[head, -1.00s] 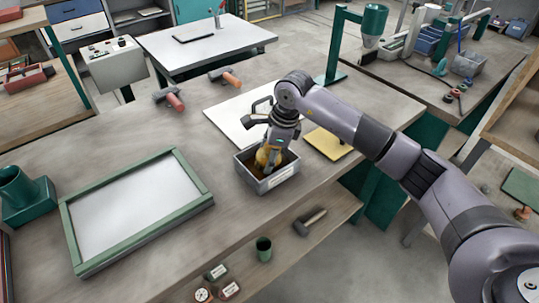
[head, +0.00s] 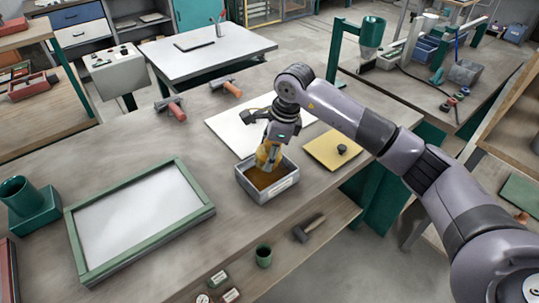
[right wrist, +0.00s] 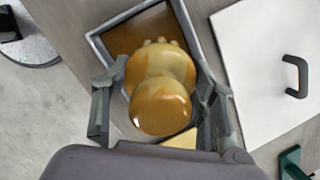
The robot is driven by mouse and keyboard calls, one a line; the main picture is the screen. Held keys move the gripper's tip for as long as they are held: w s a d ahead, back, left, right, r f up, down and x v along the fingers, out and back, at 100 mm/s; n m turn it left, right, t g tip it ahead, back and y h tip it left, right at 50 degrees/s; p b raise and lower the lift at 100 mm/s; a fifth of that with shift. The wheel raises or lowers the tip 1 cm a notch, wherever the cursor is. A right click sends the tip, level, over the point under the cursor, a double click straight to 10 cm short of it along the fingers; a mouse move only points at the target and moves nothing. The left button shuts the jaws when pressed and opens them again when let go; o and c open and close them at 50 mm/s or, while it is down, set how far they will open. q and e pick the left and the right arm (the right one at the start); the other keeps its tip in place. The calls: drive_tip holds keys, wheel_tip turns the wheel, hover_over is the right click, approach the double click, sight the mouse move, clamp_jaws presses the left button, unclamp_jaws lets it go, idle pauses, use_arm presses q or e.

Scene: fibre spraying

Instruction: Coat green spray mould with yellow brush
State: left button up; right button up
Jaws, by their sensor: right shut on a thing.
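The yellow brush (head: 266,157) is held by my right gripper (head: 274,146), which is shut on it. In the right wrist view the brush (right wrist: 160,105) is a rounded, glossy yellow-brown body between the two fingers. Its lower end is over or just inside the grey metal tray (head: 270,194), which holds brown material; I cannot tell whether they touch. The tray also shows in the right wrist view (right wrist: 98,40). The green spray mould (head: 145,249), a green frame around a pale flat panel, lies to the left. Its panel looks plain. My left gripper is out of view.
A white board with a dark handle (head: 226,125) lies behind the tray. Two tools with red (head: 177,112) and orange (head: 232,88) handles lie farther back. The bench between mould and tray is clear.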

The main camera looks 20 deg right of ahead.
drive_tip(key=shift+r+p, duration=1.1)
drive_tip(key=shift+r, duration=1.4)
